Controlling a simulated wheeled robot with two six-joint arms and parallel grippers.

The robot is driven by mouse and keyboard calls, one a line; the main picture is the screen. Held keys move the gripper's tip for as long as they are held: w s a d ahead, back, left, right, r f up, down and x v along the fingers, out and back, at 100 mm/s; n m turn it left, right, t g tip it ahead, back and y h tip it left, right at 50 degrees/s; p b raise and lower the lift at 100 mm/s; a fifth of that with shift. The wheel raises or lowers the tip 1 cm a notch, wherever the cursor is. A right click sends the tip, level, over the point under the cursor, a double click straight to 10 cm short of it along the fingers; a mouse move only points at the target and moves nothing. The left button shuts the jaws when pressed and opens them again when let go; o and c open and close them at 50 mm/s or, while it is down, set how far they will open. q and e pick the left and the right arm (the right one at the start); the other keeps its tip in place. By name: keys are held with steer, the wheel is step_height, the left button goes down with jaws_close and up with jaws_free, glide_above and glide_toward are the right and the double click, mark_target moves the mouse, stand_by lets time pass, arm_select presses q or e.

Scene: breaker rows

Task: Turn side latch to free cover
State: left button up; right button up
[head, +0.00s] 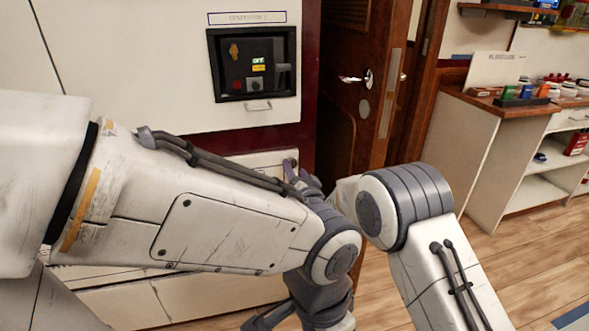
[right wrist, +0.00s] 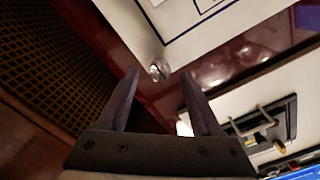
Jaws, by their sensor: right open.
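A small shiny metal latch (right wrist: 158,70) sits at the corner of a white panel with dark border lines (right wrist: 185,25), on a dark red frame, in the right wrist view. I take this panel to be the cover. My right gripper (right wrist: 160,74) is open and empty, its two dark fingers pointing toward the latch, one to either side of it in the picture. I cannot tell how far away it is. In the head view the right gripper (head: 296,175) is at the low white panel (head: 255,160), and the latch is not clearly seen.
A black recessed control box (head: 254,65) with a handle (head: 258,107) below it is above. A wooden door (head: 365,110) with a lever handle stands to the right. A counter with shelves (head: 520,140) is farther right, beyond clear wooden floor (head: 505,255).

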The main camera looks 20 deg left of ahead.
steer(key=shift+x, duration=0.85)
jaws_close()
